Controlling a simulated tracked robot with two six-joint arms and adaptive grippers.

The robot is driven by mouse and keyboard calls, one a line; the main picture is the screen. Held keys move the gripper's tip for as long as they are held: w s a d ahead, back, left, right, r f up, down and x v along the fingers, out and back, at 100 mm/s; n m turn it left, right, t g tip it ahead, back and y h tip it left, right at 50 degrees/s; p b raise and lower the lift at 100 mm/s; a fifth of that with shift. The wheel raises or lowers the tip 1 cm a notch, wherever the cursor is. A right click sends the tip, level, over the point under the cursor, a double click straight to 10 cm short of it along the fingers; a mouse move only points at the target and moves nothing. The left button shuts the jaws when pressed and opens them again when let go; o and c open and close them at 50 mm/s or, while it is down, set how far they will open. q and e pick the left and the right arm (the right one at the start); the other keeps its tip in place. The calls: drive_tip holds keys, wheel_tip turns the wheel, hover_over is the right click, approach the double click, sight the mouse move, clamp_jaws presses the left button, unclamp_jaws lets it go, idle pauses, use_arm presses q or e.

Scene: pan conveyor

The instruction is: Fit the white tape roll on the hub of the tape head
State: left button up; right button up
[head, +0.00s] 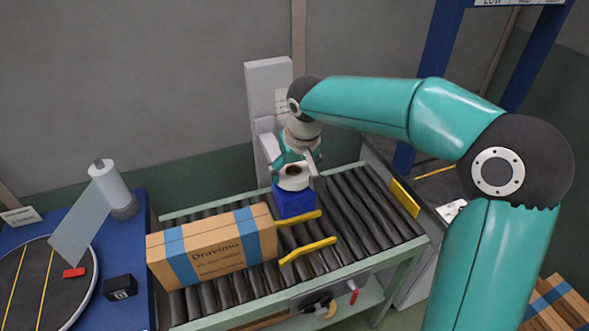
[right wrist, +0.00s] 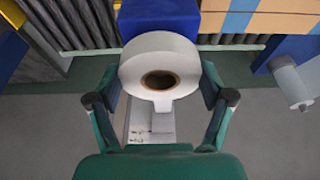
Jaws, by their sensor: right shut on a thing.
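My right gripper (head: 296,168) is shut on the white tape roll (head: 293,184), above the conveyor. In the right wrist view, the roll (right wrist: 183,68) sits between the two fingers, its brown core facing the camera. A blue block (head: 294,204), seemingly part of the tape head, is just below the roll in the head view; it shows behind the roll in the right wrist view (right wrist: 158,17). I cannot tell whether roll and block touch. A pale grey post (head: 267,80) stands behind my gripper. I cannot make out the hub. My left gripper is out of view.
A taped brown carton (head: 222,248) lies on the roller conveyor (head: 372,215), left of the blue block. Two yellow bars (head: 307,250) jut beside it. A film roll (head: 112,185) stands by a turntable (head: 28,285) at left. Rollers at right are clear.

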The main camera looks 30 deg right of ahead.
drive_tip(key=shift+f+b, duration=0.9)
drive_tip(key=shift+f, duration=0.2)
drive_tip(key=o, duration=1.1)
drive_tip(key=v, duration=1.2)
